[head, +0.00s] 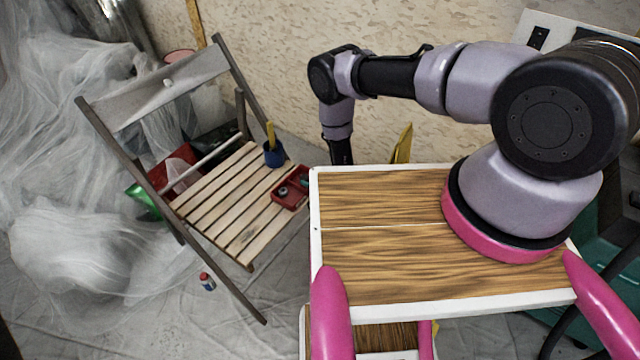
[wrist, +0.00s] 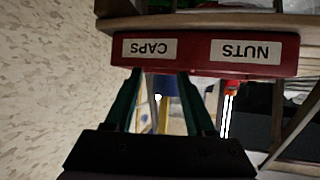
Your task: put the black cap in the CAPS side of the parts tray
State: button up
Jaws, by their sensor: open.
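The red parts tray (head: 291,188) lies on the right side of the slatted chair seat, with small dark and teal items inside, too small to name. In the wrist view the tray's front wall (wrist: 195,50) fills the top; its labels CAPS (wrist: 149,48) and NUTS (wrist: 246,51) appear upside down. My gripper (head: 341,154) points down to the right of the tray; its lower end is cut off by the tabletop edge. In the wrist view my gripper (wrist: 159,76) is open, its green fingers apart and nothing visibly held. I cannot make out the black cap for certain.
A blue cup (head: 274,154) with a yellow handle in it stands behind the tray on the wooden folding chair (head: 215,205). A small red-topped bottle (head: 207,282) is on the sheeted floor.

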jog(key=v, duration=0.8)
jog(key=w+d+r+m+h, duration=0.3)
jog(key=w+r, duration=1.5)
jog(key=r, duration=0.3)
jog(key=w+d+r+m+h, duration=0.15)
jog(key=d+r, duration=0.25)
jog(key=r, duration=1)
jog(key=d+r+m+h, duration=0.15)
jog(key=d+r, duration=0.25)
jog(key=r, duration=1)
jog(key=s+d+r+m, duration=0.1)
jog(key=s+d+r, duration=0.1)
jog(key=s+r, duration=0.35)
jog(key=s+d+r+m+g, duration=0.1)
jog(key=s+d+r, duration=0.25)
jog(key=r, duration=0.25)
jog(key=s+d+r+m, duration=0.1)
jog(key=s+r, duration=0.4)
jog(key=r, duration=0.1)
jog(key=s+d+r+m+g, duration=0.1)
jog(key=s+r, duration=0.2)
jog(key=s, duration=0.9)
jog(key=s+d+r+m+g+y, duration=0.1)
jog(key=s+r, duration=0.3)
jog(key=s, duration=0.8)
jog(key=shift+d+r, duration=0.25)
jog(key=shift+d, duration=0.15)
